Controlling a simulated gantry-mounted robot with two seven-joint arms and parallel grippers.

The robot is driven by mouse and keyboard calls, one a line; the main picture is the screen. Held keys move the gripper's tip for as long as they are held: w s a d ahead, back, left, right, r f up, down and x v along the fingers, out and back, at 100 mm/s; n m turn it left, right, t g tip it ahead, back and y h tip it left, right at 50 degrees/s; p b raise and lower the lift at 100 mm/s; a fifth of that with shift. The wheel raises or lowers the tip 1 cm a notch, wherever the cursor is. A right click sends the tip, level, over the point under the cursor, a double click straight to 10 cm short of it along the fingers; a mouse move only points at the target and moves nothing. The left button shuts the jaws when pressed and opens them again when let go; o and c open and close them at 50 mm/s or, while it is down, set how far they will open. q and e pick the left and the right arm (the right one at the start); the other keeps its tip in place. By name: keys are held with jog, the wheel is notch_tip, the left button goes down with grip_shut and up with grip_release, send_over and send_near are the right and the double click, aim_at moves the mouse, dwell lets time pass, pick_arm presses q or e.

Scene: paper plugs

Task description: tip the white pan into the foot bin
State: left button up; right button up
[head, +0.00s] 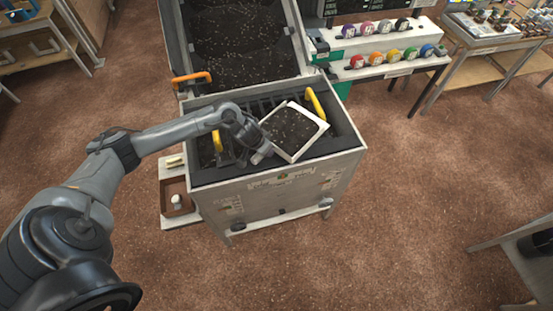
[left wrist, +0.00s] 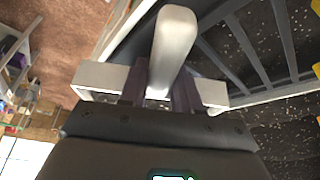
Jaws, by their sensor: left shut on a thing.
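The white pan (head: 318,143) is a squarish, white-rimmed tray with a dark, white-speckled surface inside. It is over the right part of an open grey cabinet (head: 285,194) and sits turned at an angle. I cannot tell whether it touches the bars under it. My left gripper (head: 262,150) is at the pan's left corner. In the left wrist view, its fingers (left wrist: 165,90) are shut on the pan's white rounded handle (left wrist: 174,40). The pan's rim (left wrist: 285,92) runs off to the right there. No foot bin can be made out for certain. My right gripper is not in view.
The cabinet has dark bars inside, yellow handles (head: 316,104) and a raised, speckled lid (head: 240,45) behind. A small brown tray (head: 176,197) is on its left shelf. A rack of coloured rolls (head: 385,58) stands at back right. The brown floor (head: 430,180) right of the cabinet is clear.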

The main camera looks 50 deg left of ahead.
pick_arm(q)
jog(key=shift+a+f, duration=0.2)
jog(key=shift+a, duration=0.1)
notch_tip(320, 180, down, 3)
jog(key=shift+r, duration=0.2)
jog(key=shift+a+r+h, duration=0.15)
jog(key=shift+r+h, duration=0.05)
jog(key=shift+h, duration=0.5)
jog(key=shift+r, duration=0.15)
jog(key=shift+a+r+n+h, duration=0.1)
jog(key=shift+r+n+h, duration=0.3)
jog(key=shift+r+h, duration=0.6)
jog(key=shift+f, duration=0.15)
